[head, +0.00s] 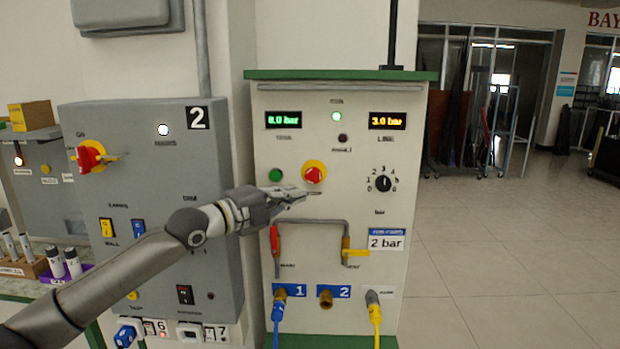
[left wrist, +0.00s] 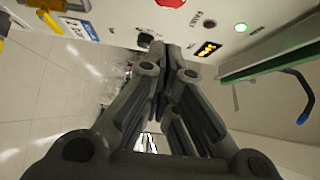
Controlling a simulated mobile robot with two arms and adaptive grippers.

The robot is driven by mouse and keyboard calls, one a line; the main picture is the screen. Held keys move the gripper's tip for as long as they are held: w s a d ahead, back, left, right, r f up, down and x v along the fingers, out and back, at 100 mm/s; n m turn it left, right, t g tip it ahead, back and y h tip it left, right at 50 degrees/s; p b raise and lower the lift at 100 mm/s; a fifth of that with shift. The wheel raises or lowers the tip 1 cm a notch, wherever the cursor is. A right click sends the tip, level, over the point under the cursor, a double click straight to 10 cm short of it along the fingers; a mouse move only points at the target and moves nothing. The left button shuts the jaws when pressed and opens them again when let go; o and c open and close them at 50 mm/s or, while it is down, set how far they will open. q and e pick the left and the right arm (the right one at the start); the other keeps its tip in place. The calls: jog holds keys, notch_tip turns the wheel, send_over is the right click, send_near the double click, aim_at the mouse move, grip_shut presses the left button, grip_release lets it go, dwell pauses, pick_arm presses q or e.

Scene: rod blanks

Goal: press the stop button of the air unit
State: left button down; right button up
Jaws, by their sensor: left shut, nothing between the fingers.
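The air unit (head: 345,240) is a pale cabinet with a green top edge, in the middle of the head view. Its red stop button (head: 314,173) sits on a yellow ring, right of a green button (head: 276,175). The red button also shows, cut off, at the top of the left wrist view (left wrist: 171,3). My left gripper (head: 302,193) is shut and empty, its tips just below the red button in the head view. The gap to the panel is hard to judge. In the left wrist view the shut fingers (left wrist: 172,52) point toward the panel. My right gripper is not in view.
A green lamp (head: 336,116) is lit between two displays, 0.0 bar and 3.0 bar (head: 387,121). A selector knob (head: 383,184), pipe with red and yellow handles, and hose ports are on the panel. A grey box (head: 150,215) stands left. Open floor lies right.

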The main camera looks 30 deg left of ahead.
aim_at(309, 179)
pick_arm(q)
jog(key=shift+w+a+p, duration=0.2)
jog(key=shift+w+p, duration=1.1)
jog(key=shift+w, duration=0.9)
jog(key=shift+w+a+p, duration=0.15)
jog(key=shift+w+p, duration=1.15)
jog(key=shift+w, duration=0.9)
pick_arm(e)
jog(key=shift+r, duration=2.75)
pick_arm(q)
jog(key=b, duration=0.3)
jog(key=shift+w+a+f, duration=0.15)
jog(key=shift+w+a, duration=0.2)
jog(key=shift+w, duration=0.05)
jog(key=shift+a+b, duration=0.1)
jog(key=shift+b, duration=0.35)
jog(key=shift+r, duration=0.4)
jog(key=shift+a+r, duration=0.1)
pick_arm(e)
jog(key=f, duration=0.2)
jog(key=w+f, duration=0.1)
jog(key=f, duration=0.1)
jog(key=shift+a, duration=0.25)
